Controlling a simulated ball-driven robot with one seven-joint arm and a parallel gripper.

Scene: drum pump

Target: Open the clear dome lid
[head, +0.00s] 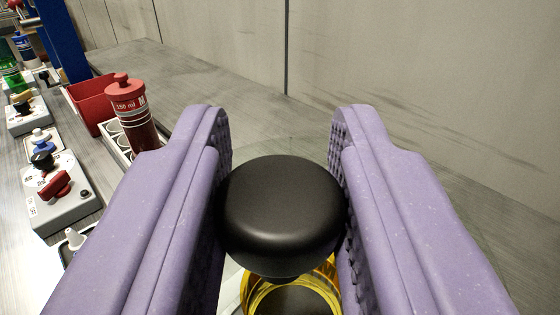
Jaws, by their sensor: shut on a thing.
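My gripper (281,200) shows in the head view with two purple ribbed fingers. It is shut on a round black knob (282,205), one finger against each side. Behind and around the knob a faint clear surface shows, which looks like the clear dome lid (290,150). A yellow-amber ring or vessel (262,297) shows under the knob at the bottom edge. Most of the lid is hidden by the fingers and knob, and I cannot tell whether it rests on something or is raised.
To the left stand a red-capped 250 ml bottle (131,112), a red bin (91,103) and grey control boxes (62,190) with knobs. A blue post (62,40) rises at the back left. A wall (420,80) stands behind. The grey bench (215,88) is bare toward the wall.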

